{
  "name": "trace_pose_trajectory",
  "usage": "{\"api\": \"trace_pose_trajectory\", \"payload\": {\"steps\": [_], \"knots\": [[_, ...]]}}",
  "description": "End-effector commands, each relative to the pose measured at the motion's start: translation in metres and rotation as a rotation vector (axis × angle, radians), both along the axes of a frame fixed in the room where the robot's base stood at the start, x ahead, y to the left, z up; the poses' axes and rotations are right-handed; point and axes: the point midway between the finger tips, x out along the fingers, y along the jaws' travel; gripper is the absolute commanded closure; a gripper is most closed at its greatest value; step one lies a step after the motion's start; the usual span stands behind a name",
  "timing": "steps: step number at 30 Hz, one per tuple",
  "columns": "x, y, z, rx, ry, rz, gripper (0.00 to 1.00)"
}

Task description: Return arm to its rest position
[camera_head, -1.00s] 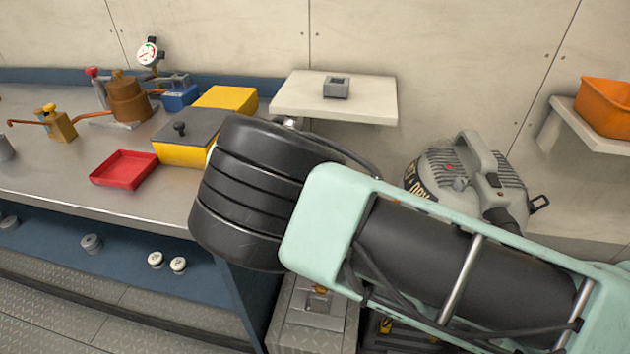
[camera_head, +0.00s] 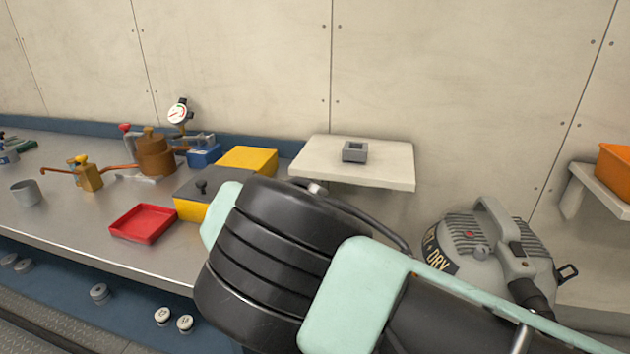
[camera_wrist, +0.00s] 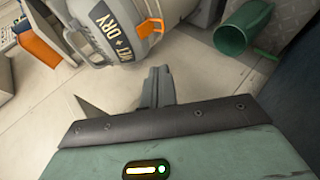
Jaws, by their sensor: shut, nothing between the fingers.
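My gripper (camera_wrist: 156,88) shows in the wrist view as two dark grey fingers beyond the pale green wrist housing. The fingers are together with nothing between them. They point toward the pale floor, in front of a grey wet-and-dry vacuum (camera_wrist: 118,25), and appear clear of it. In the head view my arm, with a ribbed black joint and mint green links, crosses the lower middle and right. My gripper is not visible there.
A metal workbench (camera_head: 80,220) holds a red tray (camera_head: 143,223), a yellow box (camera_head: 249,160) and a brown pot (camera_head: 155,155). A wall shelf (camera_head: 385,172) holds a small grey block (camera_head: 354,152). The vacuum (camera_head: 480,235) stands right. A green container (camera_wrist: 243,28) is at the wrist view's upper right.

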Motion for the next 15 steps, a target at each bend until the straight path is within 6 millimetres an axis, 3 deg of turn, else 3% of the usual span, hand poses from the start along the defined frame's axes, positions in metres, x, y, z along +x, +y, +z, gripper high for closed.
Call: {"api": "trace_pose_trajectory", "payload": {"steps": [4, 7, 11, 15], "knots": [[-0.01, -0.019, 0.009, 0.094, 0.088, -0.038, 1.0], [-0.029, -0.034, 0.019, 0.217, 0.196, -0.059, 1.0], [-0.065, -0.042, 0.038, 0.401, 0.333, -0.046, 1.0], [-0.108, -0.042, 0.07, 0.583, 0.441, 0.021, 1.0]]}}
